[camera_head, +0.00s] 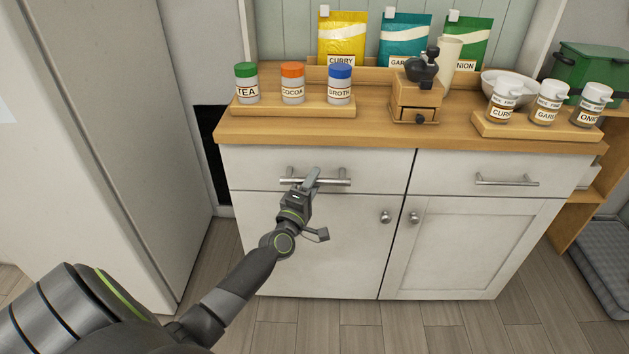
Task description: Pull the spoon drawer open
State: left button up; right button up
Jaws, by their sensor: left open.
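Two white drawers sit side by side under the wooden counter, both flush with the cabinet front. The left drawer (385,172) has a horizontal metal bar handle (336,182). My left gripper (300,180) is at this handle, with its open fingers near the bar's left half. I cannot tell whether the fingers touch the bar. The right drawer (447,176) has a similar bar handle (507,181), with nothing near it. No spoon shows, and neither drawer bears a label that tells which one is the spoon drawer. My right gripper is out of view.
Cabinet doors with round knobs (385,216) lie below the drawers. On the counter (300,130) stand labelled jars, a coffee grinder (416,98), pouches, a white bowl (510,85) and spice shakers. A tall pale cabinet (130,120) stands at left. The floor in front is clear.

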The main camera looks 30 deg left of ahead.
pick_arm(q)
jog(key=shift+w+r, duration=0.1)
jog(key=shift+w, duration=0.4)
grip_shut()
